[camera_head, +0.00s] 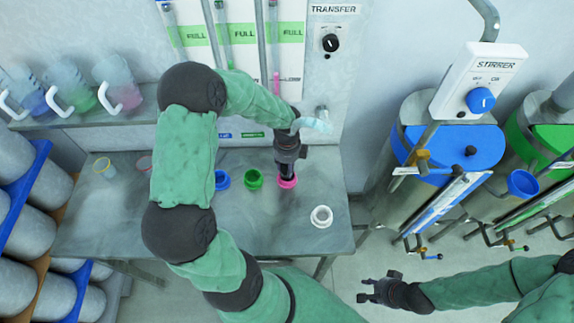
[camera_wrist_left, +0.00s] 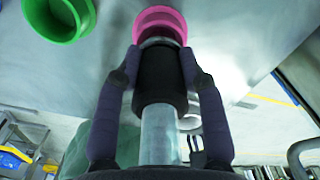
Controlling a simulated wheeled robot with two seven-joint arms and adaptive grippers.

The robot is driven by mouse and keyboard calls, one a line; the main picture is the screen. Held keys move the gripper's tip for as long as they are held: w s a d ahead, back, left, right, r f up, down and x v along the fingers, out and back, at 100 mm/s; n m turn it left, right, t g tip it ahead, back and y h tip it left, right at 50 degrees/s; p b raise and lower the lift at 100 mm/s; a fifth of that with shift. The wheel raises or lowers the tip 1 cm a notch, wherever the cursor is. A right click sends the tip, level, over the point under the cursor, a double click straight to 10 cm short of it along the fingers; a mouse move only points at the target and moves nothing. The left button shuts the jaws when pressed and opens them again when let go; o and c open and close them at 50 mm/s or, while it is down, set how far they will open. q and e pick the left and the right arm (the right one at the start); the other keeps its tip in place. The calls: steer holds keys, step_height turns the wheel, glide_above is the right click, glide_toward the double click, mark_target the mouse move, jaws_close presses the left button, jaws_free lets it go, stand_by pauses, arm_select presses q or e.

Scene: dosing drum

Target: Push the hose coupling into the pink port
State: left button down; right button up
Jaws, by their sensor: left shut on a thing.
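The pink port (camera_head: 288,182) is a short ring on the grey bench; it also shows at the top of the left wrist view (camera_wrist_left: 162,22). My left gripper (camera_head: 286,168) is above it, pointing down, shut on the hose coupling (camera_wrist_left: 160,78). The coupling is a black collar with a pale grey tube, held between both fingers and lined up with the pink port. Its far end meets or overlaps the port's mouth; how deep it sits is hidden. My right gripper (camera_head: 366,289) is open and empty, low over the floor right of the bench.
A green port (camera_head: 253,180) and a blue port (camera_head: 222,179) stand left of the pink one. A white ring (camera_head: 321,216) lies on the bench (camera_head: 330,240) at right. The transfer panel (camera_head: 334,75) rises behind. Blue-lidded and green-lidded drums (camera_head: 455,146) stand right.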

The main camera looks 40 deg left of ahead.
arm_select(q)
steer(key=shift+f+b, duration=0.4)
steer(key=shift+f, duration=0.3)
steer(key=shift+f, duration=0.15)
steer(key=c, duration=0.7)
jaws_free()
steer(key=shift+r+p, duration=3.05)
steer(key=shift+r, duration=0.5)
